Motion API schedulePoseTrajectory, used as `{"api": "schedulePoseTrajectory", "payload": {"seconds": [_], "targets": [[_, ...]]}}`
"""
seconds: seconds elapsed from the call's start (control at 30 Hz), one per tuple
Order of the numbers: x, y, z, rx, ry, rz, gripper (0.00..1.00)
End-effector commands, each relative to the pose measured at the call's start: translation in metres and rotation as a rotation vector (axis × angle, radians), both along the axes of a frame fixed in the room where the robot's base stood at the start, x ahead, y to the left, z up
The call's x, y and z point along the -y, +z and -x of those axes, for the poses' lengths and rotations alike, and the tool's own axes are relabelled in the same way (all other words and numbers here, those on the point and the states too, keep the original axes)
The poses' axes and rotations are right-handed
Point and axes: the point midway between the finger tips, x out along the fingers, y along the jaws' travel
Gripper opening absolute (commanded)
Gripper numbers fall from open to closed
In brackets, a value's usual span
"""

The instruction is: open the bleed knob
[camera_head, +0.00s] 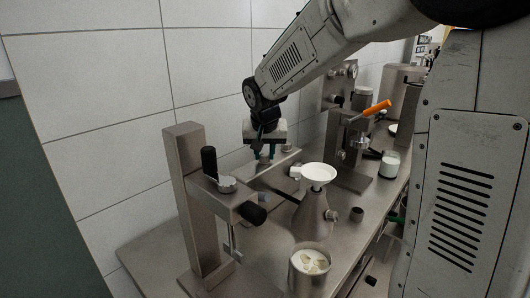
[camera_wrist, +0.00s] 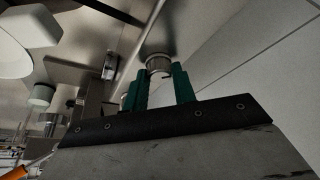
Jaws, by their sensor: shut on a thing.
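My gripper (camera_head: 265,155) reaches down from above, behind the funnel, with its teal fingers over a metal plate by the tiled wall. In the wrist view its two teal fingers (camera_wrist: 160,80) stand on either side of a short round metal knob (camera_wrist: 158,63), which I take to be the bleed knob. The fingers are shut on it near their tips. In the head view the fingers mostly hide the knob. Any marking showing how far it is turned cannot be made out.
A metal stand (camera_head: 188,200) with black handles rises at front left. A conical vessel (camera_head: 313,215) with a white funnel (camera_head: 319,172) stands right of my gripper. A metal cup (camera_head: 309,270) with pale contents is in front. An orange-handled device (camera_head: 350,150) and a white-filled glass (camera_head: 389,165) stand farther right.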

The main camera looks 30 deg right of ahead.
Motion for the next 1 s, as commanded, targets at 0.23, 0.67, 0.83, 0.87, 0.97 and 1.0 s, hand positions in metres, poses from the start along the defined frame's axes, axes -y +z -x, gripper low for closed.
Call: {"api": "schedulePoseTrajectory", "payload": {"seconds": [0.23, 0.67, 0.83, 0.87, 0.97, 1.0], "targets": [[-0.002, 0.0008, -0.0015, 0.001, -0.233, 0.0, 0.04], [-0.0029, 0.0005, -0.0033, 0.002, -0.591, -0.001, 0.04], [-0.0031, 0.0005, -0.0032, 0.001, -0.682, -0.001, 0.04], [-0.0032, 0.0004, -0.0034, 0.001, -0.694, -0.002, 0.04], [-0.0035, 0.0005, -0.0037, 0.002, -0.726, -0.002, 0.04], [-0.0035, 0.0005, -0.0037, 0.001, -0.735, -0.002, 0.04]]}}
